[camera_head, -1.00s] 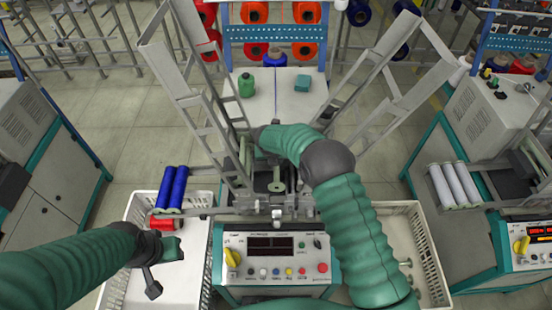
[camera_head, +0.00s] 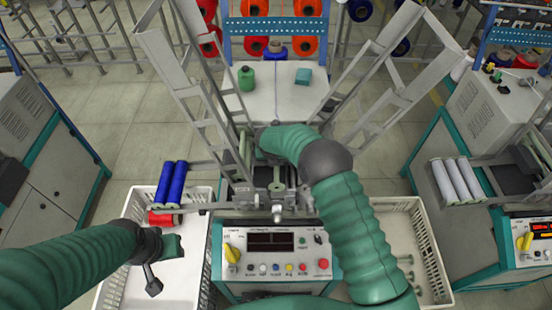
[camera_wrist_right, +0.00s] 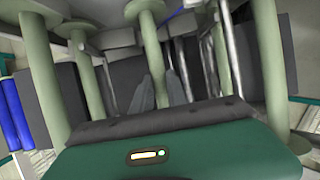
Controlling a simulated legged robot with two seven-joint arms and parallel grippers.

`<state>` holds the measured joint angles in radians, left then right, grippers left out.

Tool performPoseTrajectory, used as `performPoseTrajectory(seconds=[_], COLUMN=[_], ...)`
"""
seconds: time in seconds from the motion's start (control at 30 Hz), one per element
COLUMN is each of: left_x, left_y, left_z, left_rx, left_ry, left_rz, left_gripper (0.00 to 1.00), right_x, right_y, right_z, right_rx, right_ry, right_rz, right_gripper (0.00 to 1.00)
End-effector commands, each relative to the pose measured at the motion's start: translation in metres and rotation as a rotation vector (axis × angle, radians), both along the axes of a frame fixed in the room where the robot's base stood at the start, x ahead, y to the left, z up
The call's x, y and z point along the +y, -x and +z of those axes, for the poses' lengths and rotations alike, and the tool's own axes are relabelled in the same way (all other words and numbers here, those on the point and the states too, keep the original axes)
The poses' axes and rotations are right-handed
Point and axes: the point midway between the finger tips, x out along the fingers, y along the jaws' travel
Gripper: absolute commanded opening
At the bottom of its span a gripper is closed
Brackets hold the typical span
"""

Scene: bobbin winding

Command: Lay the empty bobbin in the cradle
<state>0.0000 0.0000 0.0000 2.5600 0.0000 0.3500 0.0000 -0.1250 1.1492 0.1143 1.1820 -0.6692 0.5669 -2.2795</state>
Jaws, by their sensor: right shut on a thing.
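The empty bobbin, a thin pale green tube, stands between the two dark fingers of my right gripper (camera_wrist_right: 160,88) in the right wrist view (camera_wrist_right: 150,48). The fingers are shut on it. In the head view, its pale stem and flange (camera_head: 277,178) show over the middle of the winding machine, just behind the grey cradle area (camera_head: 277,206). My right arm hides part of that spot, and whether the bobbin touches the cradle cannot be told. My left gripper (camera_head: 160,262) hangs above the left white bin; its fingers are not clear.
Blue bobbins (camera_head: 172,184) and a red one (camera_head: 165,218) lie at the left white bin (camera_head: 112,290). The right bin (camera_head: 437,262) holds several pale empty bobbins. Slanted grey frames (camera_head: 190,80) flank the centre. The control panel (camera_head: 269,265) stands in front.

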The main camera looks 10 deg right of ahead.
Motion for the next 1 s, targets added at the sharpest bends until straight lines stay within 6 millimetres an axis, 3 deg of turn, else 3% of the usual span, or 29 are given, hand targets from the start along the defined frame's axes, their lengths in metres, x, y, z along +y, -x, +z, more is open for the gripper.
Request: performPoseTrajectory(seconds=[0.4, 1.0], left_x=[0.0, 0.0], left_y=[0.0, 0.0], left_z=[-0.014, -0.02], left_rx=[0.0, 0.0], left_ry=[0.0, 0.0], left_rz=[0.0, 0.0], left_gripper=[0.36, 0.36], right_x=[0.001, 0.0], right_y=[0.0, 0.0], right_z=[-0.023, -0.032], right_rx=[0.0, 0.0], right_ry=[0.0, 0.0], right_rz=[0.0, 0.0], right_gripper=[0.0, 0.0])
